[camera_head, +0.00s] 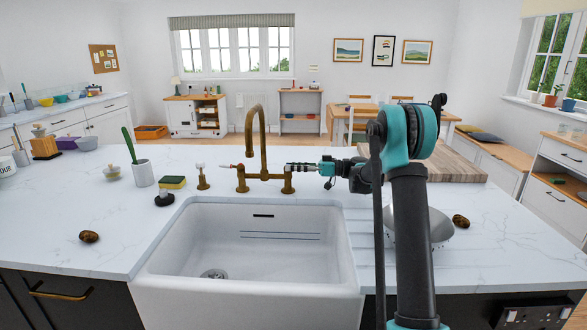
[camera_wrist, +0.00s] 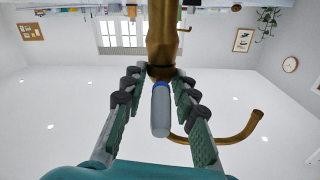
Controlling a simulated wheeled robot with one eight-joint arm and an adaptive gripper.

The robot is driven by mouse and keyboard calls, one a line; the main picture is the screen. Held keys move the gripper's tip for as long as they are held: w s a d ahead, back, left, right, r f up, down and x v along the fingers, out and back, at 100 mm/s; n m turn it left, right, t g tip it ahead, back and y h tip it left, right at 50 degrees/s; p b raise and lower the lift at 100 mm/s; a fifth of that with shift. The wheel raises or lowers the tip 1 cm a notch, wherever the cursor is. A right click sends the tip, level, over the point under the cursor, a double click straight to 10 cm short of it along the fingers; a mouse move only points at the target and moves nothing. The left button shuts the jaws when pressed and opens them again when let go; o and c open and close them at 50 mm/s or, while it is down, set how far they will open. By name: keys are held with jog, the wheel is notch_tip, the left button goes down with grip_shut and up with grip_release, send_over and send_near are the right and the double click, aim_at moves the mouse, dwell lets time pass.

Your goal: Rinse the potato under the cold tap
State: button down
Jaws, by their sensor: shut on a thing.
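A brown potato (camera_head: 89,237) lies on the worktop left of the white sink (camera_head: 250,285). A second brown, potato-like item (camera_head: 461,221) lies to the right, beside a pale bowl or colander. The brass tap (camera_head: 262,130) stands behind the sink; no stream shows below its spout. Its left lever (camera_head: 230,166) has a red mark. My gripper (camera_head: 292,167) is at the tap's right side, level with the levers. In the wrist view my gripper (camera_wrist: 157,77) is shut on the pale lever (camera_wrist: 160,110) with a blue ring, the cold one. It is empty of any potato.
The pale bowl (camera_head: 440,236) is partly hidden behind my arm. A wooden board (camera_head: 455,164) lies behind it. A sponge (camera_head: 172,182), a brush holder (camera_head: 143,173) and a small lidded pot (camera_head: 112,173) stand left of the tap. The sink basin looks empty, with a drain showing.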

jog(key=shift+s+m+t+h, duration=0.2)
jog(key=shift+m+t, duration=0.55)
jog(key=shift+t, duration=0.4)
jog(key=shift+s+m+t+h, duration=0.15)
jog(key=shift+m+t, duration=0.6)
jog(key=shift+t, duration=0.4)
jog(key=c, duration=1.5)
grip_release()
jog(key=shift+o, duration=0.2)
jog(key=shift+r, duration=0.1)
notch_tip(320, 180, up, 10)
jog(key=shift+f, duration=0.1)
